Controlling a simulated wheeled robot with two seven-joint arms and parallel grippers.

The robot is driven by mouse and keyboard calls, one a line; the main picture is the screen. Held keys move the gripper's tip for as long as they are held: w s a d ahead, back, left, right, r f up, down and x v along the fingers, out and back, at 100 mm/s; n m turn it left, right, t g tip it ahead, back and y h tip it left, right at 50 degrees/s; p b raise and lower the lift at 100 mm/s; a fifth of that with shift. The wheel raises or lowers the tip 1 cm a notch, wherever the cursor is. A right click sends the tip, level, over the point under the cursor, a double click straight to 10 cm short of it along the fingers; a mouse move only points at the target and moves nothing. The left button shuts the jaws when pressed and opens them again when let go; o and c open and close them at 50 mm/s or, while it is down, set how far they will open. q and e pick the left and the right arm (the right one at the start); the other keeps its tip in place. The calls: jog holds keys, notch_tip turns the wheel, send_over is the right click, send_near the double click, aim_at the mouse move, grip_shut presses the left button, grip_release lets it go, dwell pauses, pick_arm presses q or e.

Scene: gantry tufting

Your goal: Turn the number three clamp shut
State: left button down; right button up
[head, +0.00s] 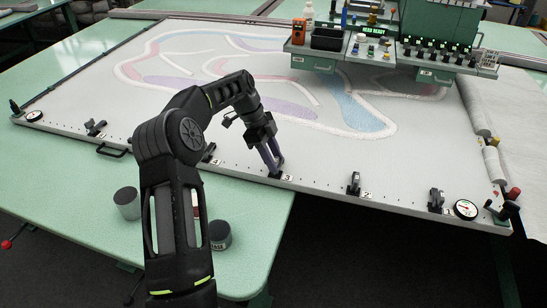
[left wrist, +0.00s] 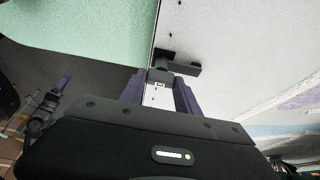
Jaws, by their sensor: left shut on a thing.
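The number three clamp (head: 275,175) sits on the frame's front rail, beside its "3" label, mostly hidden behind my fingers. My left gripper (head: 274,163) reaches down to it, fingers pointing at the rail. In the left wrist view, the dark clamp (left wrist: 184,68) shows at the fingertips, its arm sticking out to the right over the white cloth. The two purple fingers of my left gripper (left wrist: 160,79) lie on either side of the clamp's near part and are shut on it. The exact lever angle is hard to tell. My right gripper is not in view.
The number two clamp (head: 354,184) and number one clamp (head: 436,201) stand to the right on the rail; the number four clamp (head: 209,153) is left. A round gauge (head: 466,209) is at the right corner. A green control carriage (head: 385,50) hangs over the cloth.

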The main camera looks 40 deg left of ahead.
pick_arm(q)
jog(key=c, duration=0.9)
grip_release()
jog(key=shift+a+r, duration=0.25)
jog(key=shift+r, duration=0.25)
jog(key=p+v, duration=0.3)
jog(key=v, duration=0.3)
jog(key=shift+s+a+r+p, duration=0.1)
jog(key=shift+s+r+p, duration=0.05)
jog(key=shift+r+p, duration=0.2)
